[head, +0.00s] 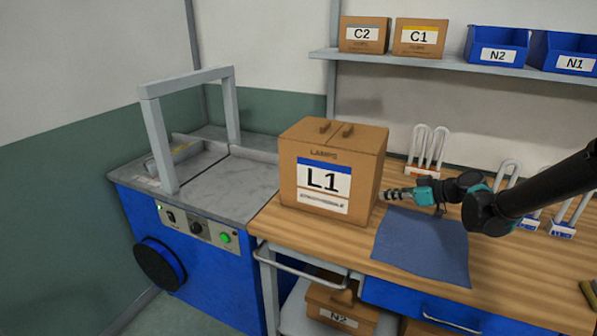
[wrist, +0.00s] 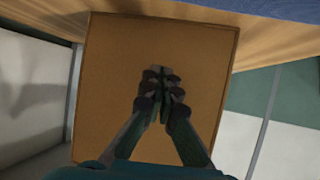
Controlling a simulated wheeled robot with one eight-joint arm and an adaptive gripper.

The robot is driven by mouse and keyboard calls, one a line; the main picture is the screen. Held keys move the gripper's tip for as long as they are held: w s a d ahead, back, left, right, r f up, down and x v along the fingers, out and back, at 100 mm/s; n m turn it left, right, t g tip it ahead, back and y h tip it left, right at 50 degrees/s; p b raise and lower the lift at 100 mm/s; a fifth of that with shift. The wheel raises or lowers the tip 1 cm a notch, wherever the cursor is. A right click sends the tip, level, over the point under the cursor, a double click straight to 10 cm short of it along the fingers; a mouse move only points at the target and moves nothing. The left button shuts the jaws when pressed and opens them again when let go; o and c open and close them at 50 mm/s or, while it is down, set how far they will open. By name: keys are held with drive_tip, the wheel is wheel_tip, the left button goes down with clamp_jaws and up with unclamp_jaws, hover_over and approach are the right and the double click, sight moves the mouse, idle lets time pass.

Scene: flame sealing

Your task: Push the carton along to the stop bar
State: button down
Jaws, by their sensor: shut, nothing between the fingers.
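The carton (head: 329,167), brown and labelled L1, stands upright at the left end of the wooden bench, beside the grey-topped blue machine. My gripper (head: 386,195) is shut and empty, pointing left at the carton's right side. In the wrist view my shut fingers (wrist: 160,75) lie in front of the carton's plain side (wrist: 115,65); I cannot tell whether they touch it. A grey bar (head: 178,151) lies across the far side of the machine top, beyond the grey arch (head: 187,80); it may be the stop bar.
A blue cloth (head: 422,245) lies on the bench (head: 500,270) right of the carton. White lamps (head: 430,150) stand along the back. A shelf (head: 400,60) above holds cartons and blue bins. The machine top (head: 225,185) left of the carton is clear.

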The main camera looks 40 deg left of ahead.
drive_tip(key=shift+s+a, duration=1)
drive_tip(key=shift+a, duration=4.05)
drive_tip(key=shift+s+a, duration=1.05)
drive_tip(key=shift+a, duration=4.05)
drive_tip(key=shift+s+a, duration=1)
drive_tip(key=shift+a, duration=4.05)
drive_tip(key=shift+w+d, duration=0.25)
drive_tip(key=shift+d, duration=0.75)
drive_tip(key=shift+w+d, duration=0.25)
drive_tip(key=shift+d, duration=0.75)
drive_tip(key=shift+w+d, duration=0.25)
drive_tip(key=shift+d, duration=0.75)
drive_tip(key=shift+w+d, duration=0.1)
drive_tip(key=shift+w, duration=0.05)
